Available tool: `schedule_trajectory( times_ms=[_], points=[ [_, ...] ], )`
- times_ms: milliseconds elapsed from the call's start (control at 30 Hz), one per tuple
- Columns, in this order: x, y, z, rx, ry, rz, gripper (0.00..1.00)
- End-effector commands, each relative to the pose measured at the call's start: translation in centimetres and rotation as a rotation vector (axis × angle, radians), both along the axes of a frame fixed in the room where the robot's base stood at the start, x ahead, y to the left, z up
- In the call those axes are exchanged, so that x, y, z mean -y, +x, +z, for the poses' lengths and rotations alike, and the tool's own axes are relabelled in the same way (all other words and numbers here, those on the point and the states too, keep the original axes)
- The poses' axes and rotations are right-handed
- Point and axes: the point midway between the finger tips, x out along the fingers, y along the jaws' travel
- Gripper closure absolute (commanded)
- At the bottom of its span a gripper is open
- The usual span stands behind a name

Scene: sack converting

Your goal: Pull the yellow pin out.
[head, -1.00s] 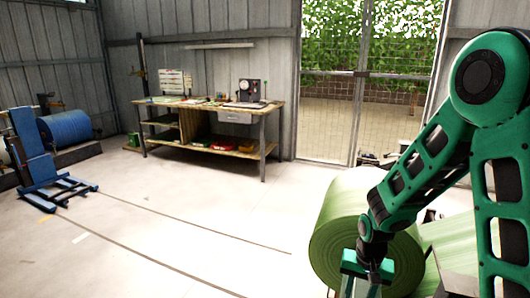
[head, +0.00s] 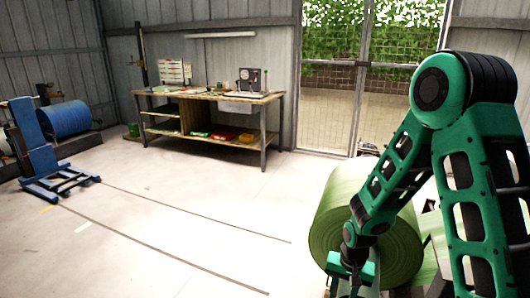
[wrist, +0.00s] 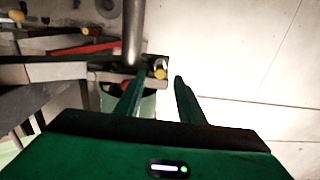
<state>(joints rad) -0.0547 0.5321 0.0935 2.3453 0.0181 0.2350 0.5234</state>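The yellow pin (wrist: 160,70) shows in the wrist view as a small yellow end by a pale, shiny fitting, beside a thick grey upright bar (wrist: 133,30). My gripper (wrist: 159,77) is open, its two green fingers apart. In the picture the yellow end lies between the fingertips, nearer the right one; I cannot tell whether they touch it. In the head view my gripper (head: 350,268) is low in front of the large green roll (head: 335,225). The pin cannot be made out there.
A second yellow end (wrist: 17,16) and a red bar (wrist: 85,49) show at the wrist view's left. Pale floor is clear on its right. In the head view a workbench (head: 262,96), a blue lifter (head: 38,150) and a blue roll (head: 68,118) stand farther back.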

Motion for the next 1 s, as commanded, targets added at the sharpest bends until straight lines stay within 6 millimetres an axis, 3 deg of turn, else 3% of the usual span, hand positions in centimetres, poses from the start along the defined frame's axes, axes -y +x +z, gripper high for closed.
schedule_trajectory(
  times_ms=[433,1000],
  points=[
    [-0.2,0.0,-5.2,-0.002,0.000,0.000,0.65],
    [-0.2,0.1,-6.2,0.000,0.000,0.000,0.65]
  ],
)
